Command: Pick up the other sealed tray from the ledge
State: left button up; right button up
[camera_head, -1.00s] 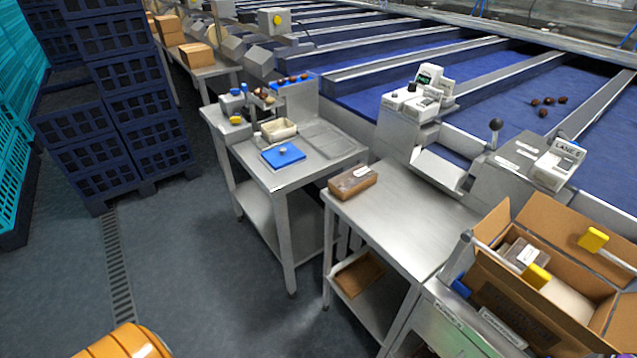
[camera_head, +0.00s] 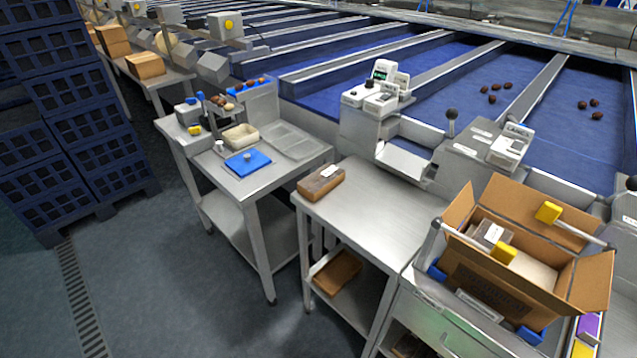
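A sealed tray (camera_head: 321,184) of dark brown contents with a white label lies at the left back corner of the bare steel table (camera_head: 375,215). Another dark tray with a white label (camera_head: 494,235) sits inside the open cardboard carton (camera_head: 500,287) at the right, partly hidden by the carton wall and a yellow-ended rod. Neither of my grippers is in view, and nothing touches the tray on the table.
A steel side table (camera_head: 290,172) with a blue lid (camera_head: 248,162) and cream tub (camera_head: 241,136) stands left. Weighing units (camera_head: 378,100) line the back, before blue belts. Blue crates (camera_head: 75,120) are stacked far left. Floor in front is clear.

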aim_at(315, 186)
jog(key=i+j+z, duration=0.35)
jog(key=j+z, duration=0.15)
jog(key=i+j+z, duration=0.25)
jog(key=j+z, duration=0.25)
jog(key=j, duration=0.2)
